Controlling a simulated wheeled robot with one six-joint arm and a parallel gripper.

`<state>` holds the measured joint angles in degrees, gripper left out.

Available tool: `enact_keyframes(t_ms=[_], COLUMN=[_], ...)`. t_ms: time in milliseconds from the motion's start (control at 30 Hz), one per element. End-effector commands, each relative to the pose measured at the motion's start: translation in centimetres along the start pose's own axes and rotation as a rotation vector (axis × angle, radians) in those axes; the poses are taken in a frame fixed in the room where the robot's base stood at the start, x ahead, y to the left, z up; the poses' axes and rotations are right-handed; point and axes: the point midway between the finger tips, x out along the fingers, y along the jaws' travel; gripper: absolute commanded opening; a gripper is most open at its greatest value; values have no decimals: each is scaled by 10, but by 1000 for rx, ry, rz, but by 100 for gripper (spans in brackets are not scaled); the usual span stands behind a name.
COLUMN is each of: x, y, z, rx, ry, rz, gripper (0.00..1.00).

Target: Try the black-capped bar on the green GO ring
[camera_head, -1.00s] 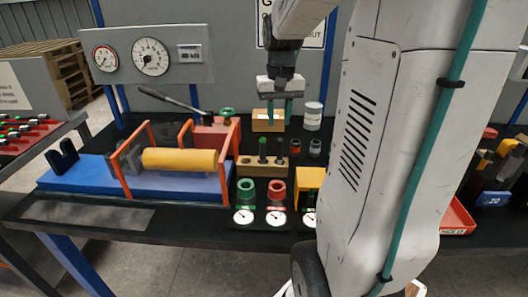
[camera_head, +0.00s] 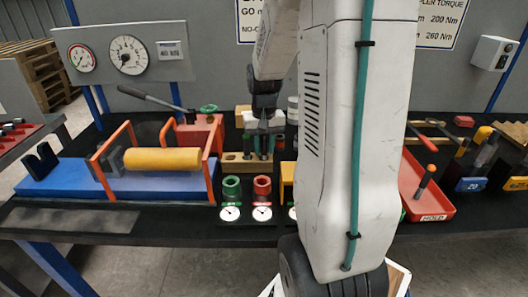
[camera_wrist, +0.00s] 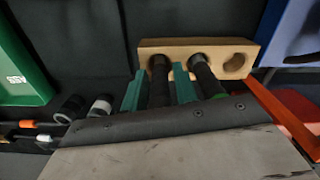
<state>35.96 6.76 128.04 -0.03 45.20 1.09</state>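The wooden block (camera_head: 236,169) stands mid-bench and holds upright bars; it also shows in the wrist view (camera_wrist: 152,46). My gripper (camera_head: 263,150) is down over the block. In the wrist view, its two green fingers (camera_wrist: 159,88) stand on either side of the black-capped bar (camera_wrist: 159,72), very close to it. Whether they press on it I cannot tell. The bar's lower end is in the block. A bar with a green part (camera_wrist: 204,76) stands just right of the fingers. The green GO ring (camera_head: 231,186) sits in front of the block, above a dial.
A red ring (camera_head: 262,186) with its own dial stands right of the green one. A yellow block (camera_head: 287,174) is beside it, partly behind my arm. Left is a blue fixture (camera_head: 62,183) with orange frames and a yellow cylinder (camera_head: 162,159). A red tray (camera_head: 426,205) lies right.

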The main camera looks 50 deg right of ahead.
Motion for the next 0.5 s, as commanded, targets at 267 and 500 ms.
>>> enact_keyframes(t_ms=[267,500], x=[3,3], y=[0,0], z=[0,0], rx=[0,0], ry=[1,1], rz=[0,0], gripper=[26,0])
